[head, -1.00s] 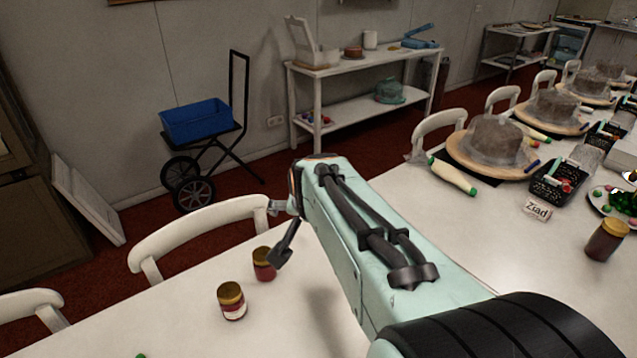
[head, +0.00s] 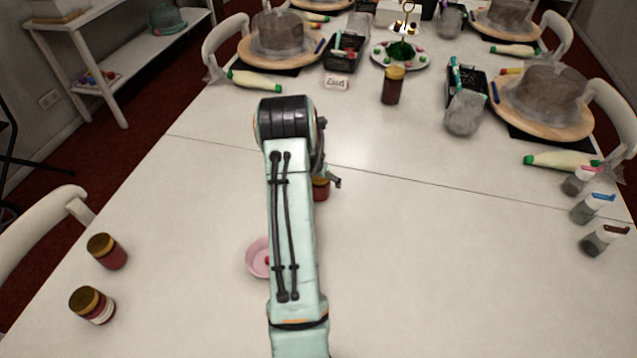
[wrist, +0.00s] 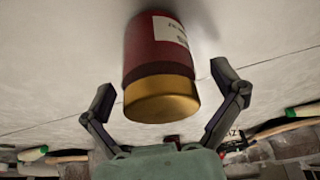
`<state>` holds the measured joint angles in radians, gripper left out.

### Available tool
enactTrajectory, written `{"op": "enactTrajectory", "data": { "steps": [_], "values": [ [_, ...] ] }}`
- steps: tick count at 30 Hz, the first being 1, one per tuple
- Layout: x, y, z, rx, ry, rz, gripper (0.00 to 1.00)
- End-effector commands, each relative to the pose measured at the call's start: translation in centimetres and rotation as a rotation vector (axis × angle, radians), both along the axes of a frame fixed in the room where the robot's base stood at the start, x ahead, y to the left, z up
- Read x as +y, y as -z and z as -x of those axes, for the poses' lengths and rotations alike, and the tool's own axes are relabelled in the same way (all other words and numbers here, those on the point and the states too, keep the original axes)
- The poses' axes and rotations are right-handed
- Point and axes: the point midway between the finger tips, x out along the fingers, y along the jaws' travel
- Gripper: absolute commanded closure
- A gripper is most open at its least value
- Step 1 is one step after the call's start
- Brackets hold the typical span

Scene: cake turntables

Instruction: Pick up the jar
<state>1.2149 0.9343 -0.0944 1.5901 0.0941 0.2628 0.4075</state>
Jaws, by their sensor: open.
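A red jar with a gold lid and a white label (wrist: 152,50) stands large in the wrist view, which shows the scene upside down. My gripper (wrist: 163,82) is open, its two dark fingers apart on either side of the jar's lid end. No firm contact shows. In the head view the same red jar (head: 321,190) is mostly hidden behind my arm, and one finger of my gripper (head: 333,180) shows beside it. Two similar jars stand at the left table edge, one farther (head: 107,252) and one nearer (head: 93,305). A taller dark jar (head: 392,86) stands farther back.
A pink bowl (head: 257,258) sits beside my arm, partly hidden. Small bottles (head: 590,209) line the right edge. The white table's right middle (head: 440,260) is clear.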

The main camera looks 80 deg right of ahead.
Motion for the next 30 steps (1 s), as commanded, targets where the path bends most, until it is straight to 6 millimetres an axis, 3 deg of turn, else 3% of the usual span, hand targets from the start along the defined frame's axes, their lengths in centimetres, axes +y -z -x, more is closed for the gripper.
{"op": "enactTrajectory", "data": {
  "steps": [11, 17, 18, 30],
  "values": [
    [-0.39, 0.95, 0.04, 0.0, 0.0, 0.001, 0.06],
    [-0.37, 0.94, 0.04, 0.0, 0.0, 0.0, 0.69],
    [-0.37, 0.95, 0.04, 0.0, 0.0, 0.0, 0.71],
    [-0.34, 0.59, 0.03, 0.0, -0.001, -0.001, 0.72]
  ]
}}
